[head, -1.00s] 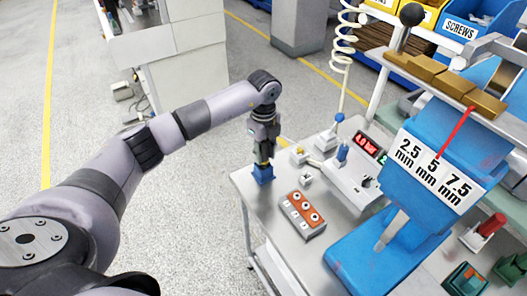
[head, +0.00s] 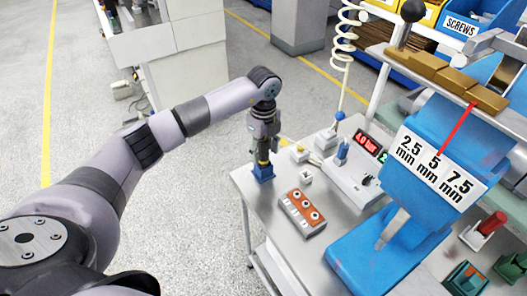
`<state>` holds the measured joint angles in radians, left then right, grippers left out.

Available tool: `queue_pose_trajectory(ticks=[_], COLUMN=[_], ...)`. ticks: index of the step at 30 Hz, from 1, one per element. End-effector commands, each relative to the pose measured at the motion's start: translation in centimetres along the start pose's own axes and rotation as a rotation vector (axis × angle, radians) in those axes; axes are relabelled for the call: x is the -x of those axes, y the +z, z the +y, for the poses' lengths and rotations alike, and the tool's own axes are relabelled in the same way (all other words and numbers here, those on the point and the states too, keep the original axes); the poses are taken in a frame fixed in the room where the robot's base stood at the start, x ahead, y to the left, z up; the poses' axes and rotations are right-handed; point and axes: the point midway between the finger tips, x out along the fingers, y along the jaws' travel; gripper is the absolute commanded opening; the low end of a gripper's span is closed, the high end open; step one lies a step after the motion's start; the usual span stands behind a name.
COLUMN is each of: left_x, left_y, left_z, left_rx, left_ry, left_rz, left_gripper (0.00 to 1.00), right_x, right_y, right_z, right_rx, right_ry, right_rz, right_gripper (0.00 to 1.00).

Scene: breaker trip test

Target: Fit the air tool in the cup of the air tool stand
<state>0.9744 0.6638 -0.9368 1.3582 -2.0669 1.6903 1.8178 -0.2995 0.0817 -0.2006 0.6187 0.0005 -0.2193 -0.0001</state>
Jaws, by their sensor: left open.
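The blue cup of the air tool stand (head: 263,174) sits at the left corner of the metal table. The air tool (head: 262,158), a small dark upright body with a bit of yellow, stands upright with its lower end at the cup. How deep it sits in the cup is too small to tell. My left gripper (head: 264,146) points down over the air tool, open, with its fingers around the upper part of the tool. The gripper hides much of the tool. My right gripper is out of view.
An orange panel with several round buttons (head: 302,207) lies right of the stand. Behind it are a pressure unit with a red display (head: 367,145) and a white coiled hose (head: 346,45). Floor left of the table is free.

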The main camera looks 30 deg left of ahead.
Motion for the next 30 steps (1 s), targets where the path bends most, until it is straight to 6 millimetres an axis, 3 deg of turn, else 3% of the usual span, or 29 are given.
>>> queue_pose_trajectory(ticks=[9,15,21,30], left_x=[6.7,9.9,11.1,11.1], left_y=[0.0,0.0,0.0,0.0], left_z=[-0.1,-0.1,0.0,0.0], left_rx=[-0.001,0.001,0.000,-0.001], left_ry=[-0.007,-0.004,-0.001,-0.002], left_rz=[-0.001,-0.001,0.001,0.001], left_gripper=[0.49,0.49,0.49,0.53], right_x=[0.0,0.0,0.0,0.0], right_y=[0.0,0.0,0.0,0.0], right_z=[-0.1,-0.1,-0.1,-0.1], right_rx=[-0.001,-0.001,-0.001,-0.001], right_ry=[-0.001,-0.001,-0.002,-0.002], right_rz=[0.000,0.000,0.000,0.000], right_gripper=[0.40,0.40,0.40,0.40])
